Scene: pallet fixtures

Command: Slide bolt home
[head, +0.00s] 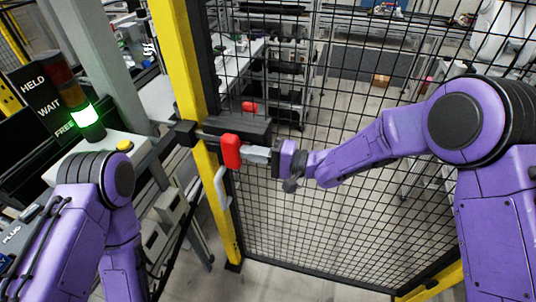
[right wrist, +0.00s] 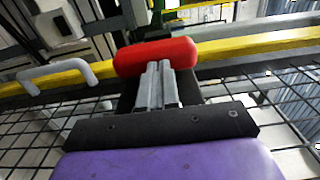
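The bolt's red handle (head: 231,152) stands upright in front of the yellow post, by the black bolt housing (head: 245,130) on the mesh gate. My right gripper (head: 257,155) reaches it from the right, with its grey fingers pointing at it. In the right wrist view the red handle (right wrist: 155,57) lies across the fingertips (right wrist: 160,66). The fingers are close together, with no handle visible between them; they look touching or nearly touching its near side. How far the bolt sits in its keeper is hidden. My left arm shows at lower left, but its gripper is out of view.
A mesh gate (head: 330,205) fills the middle and right. The yellow post (head: 180,60) stands left of the bolt, with a white pull handle (head: 220,186) below. A smaller red knob (head: 249,106) is behind the housing. A signal tower (head: 84,115) glows green beside a yellow button (head: 124,145).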

